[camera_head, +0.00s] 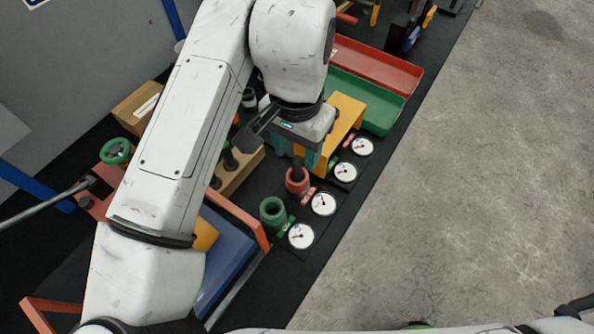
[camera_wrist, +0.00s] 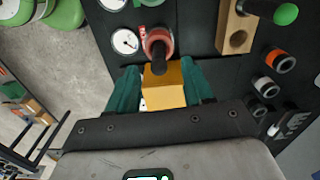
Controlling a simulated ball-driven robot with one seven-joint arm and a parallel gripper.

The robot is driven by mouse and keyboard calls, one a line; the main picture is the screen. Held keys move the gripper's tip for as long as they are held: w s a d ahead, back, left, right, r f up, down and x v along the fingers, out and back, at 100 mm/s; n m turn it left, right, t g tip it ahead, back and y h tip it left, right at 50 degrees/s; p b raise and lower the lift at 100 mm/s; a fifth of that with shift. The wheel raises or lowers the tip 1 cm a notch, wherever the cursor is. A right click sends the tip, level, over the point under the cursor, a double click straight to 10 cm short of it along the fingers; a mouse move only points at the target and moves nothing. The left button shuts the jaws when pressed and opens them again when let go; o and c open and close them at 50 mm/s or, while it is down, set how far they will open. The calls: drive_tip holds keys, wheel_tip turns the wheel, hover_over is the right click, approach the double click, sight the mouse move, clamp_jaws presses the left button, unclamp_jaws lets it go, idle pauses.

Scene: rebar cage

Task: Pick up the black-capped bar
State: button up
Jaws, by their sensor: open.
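In the wrist view the bar (camera_wrist: 159,62) rises from the red socket (camera_wrist: 156,38) toward the gap between my fingers. In the wrist view the gripper (camera_wrist: 159,68) is open, with one finger to each side of the bar's top. I cannot tell whether a finger touches it.
A yellow block (camera_head: 345,112) stands close behind my gripper. A green ring socket (camera_head: 273,212) and several white dials (camera_head: 323,203) are near the red socket. A wooden block (camera_head: 238,172) with a dark bar is to the left. Green (camera_head: 366,98) and red trays lie behind.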

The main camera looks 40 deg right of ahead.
sight(297, 157)
drive_tip(key=shift+f, duration=1.6)
clamp_jaws()
